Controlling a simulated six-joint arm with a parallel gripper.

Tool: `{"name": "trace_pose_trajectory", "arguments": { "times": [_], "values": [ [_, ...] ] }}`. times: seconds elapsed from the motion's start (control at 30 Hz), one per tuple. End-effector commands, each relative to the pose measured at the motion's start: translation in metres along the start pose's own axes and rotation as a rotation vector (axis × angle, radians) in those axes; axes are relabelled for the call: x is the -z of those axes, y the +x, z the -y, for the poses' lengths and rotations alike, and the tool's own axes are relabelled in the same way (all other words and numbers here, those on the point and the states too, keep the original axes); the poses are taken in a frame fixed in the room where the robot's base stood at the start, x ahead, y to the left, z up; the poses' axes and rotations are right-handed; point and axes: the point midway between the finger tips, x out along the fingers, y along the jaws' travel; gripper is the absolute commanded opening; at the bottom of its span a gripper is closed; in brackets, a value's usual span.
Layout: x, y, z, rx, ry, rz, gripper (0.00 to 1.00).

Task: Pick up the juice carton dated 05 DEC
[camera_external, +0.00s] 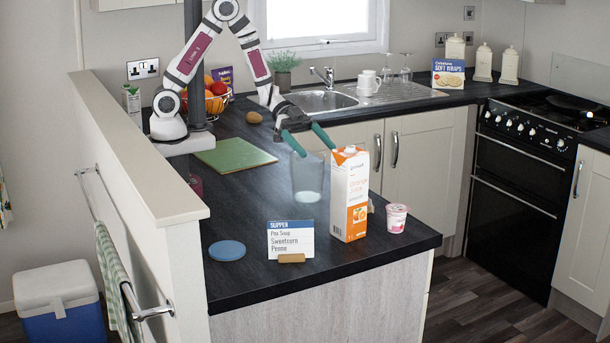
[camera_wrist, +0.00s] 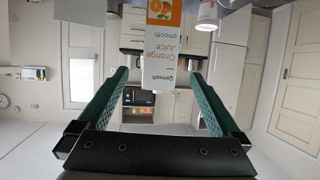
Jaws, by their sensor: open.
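An orange and white juice carton (camera_external: 349,194) stands upright on the dark worktop near its front corner. In the wrist view my gripper's two fingers (camera_wrist: 161,90) are spread wide. A second small carton (camera_external: 132,104) stands at the back left.
A clear glass jug (camera_external: 307,179) stands below my gripper, close to the carton. A yogurt pot (camera_external: 396,218) is right of the carton. A green board (camera_external: 234,155) is near my base. The sink (camera_external: 322,101) is behind.

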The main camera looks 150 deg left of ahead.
Motion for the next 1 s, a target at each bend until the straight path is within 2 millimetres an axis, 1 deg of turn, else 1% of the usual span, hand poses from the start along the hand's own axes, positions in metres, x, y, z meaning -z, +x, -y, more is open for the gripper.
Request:
{"name": "trace_pose_trajectory", "arguments": {
  "times": [0.07,0.2,0.3,0.4,0.47,0.7,0.8,0.97,1.0],
  "values": [
    [0.000,0.013,-0.001,-0.009,-0.008,-0.008,1.00],
    [0.000,0.056,-0.003,-0.011,-0.005,-0.007,1.00],
    [0.001,0.081,-0.002,-0.009,-0.005,-0.007,1.00],
    [0.001,0.097,-0.002,-0.007,-0.004,-0.006,1.00],
    [0.002,0.103,-0.001,-0.006,-0.004,-0.007,1.00],
    [0.005,0.148,0.001,-0.006,-0.004,-0.007,1.00],
    [0.005,0.155,0.002,-0.004,-0.004,-0.006,1.00],
    [0.005,0.155,0.002,-0.003,-0.004,-0.006,1.00],
    [0.005,0.155,0.002,-0.003,-0.004,-0.006,0.96]
  ]
}}
